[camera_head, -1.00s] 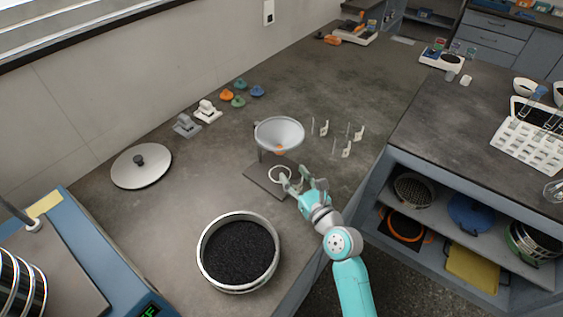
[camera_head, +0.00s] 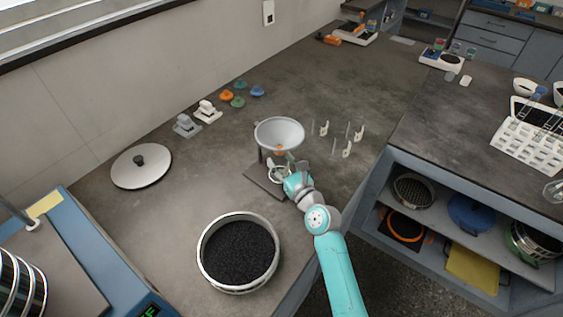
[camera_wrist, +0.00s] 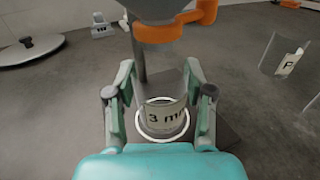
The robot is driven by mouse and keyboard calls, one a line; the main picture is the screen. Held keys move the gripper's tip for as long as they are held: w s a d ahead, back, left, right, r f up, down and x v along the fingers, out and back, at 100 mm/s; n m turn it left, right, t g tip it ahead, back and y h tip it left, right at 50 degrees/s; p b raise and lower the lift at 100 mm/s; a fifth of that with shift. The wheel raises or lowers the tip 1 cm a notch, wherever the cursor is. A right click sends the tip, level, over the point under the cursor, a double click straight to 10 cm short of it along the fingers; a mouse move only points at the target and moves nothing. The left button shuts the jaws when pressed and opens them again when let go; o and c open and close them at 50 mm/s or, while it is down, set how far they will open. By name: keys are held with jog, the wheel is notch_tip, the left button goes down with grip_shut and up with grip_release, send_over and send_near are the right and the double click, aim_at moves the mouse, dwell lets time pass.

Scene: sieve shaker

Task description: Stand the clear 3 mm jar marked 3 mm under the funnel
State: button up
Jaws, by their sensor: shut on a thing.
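The clear jar (camera_wrist: 165,116) with a label reading "3 m…" is between the fingers of my gripper (camera_wrist: 160,85) in the wrist view. My gripper is shut on it. The jar looks upright, below the orange outlet (camera_wrist: 160,33) of the funnel (camera_head: 279,132). A white ring (camera_wrist: 139,124) on the stand's dark base plate (camera_head: 258,181) shows around the jar's lower part. I cannot tell whether the jar touches the plate. In the head view my gripper (camera_head: 286,168) reaches in under the funnel and mostly hides the jar.
Other clear labelled jars (camera_head: 347,149) stand to the right of the funnel. A sieve with black grains (camera_head: 203,262) stands at the front. A round lid (camera_head: 128,172) and small weights-like knobs (camera_head: 238,102) lie to the left and behind. The stand's post is close behind the jar.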

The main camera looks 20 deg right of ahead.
jog(key=shift+f, duration=0.15)
jog(key=o, duration=1.3)
jog(key=shift+c, duration=0.2)
jog(key=shift+r, duration=0.2)
jog(key=s, duration=0.4)
jog(key=s+d, duration=0.1)
jog(key=s, duration=0.3)
jog(key=s+d, duration=0.1)
jog(key=s, duration=0.3)
jog(key=shift+d, duration=0.1)
jog(key=shift+f, duration=0.1)
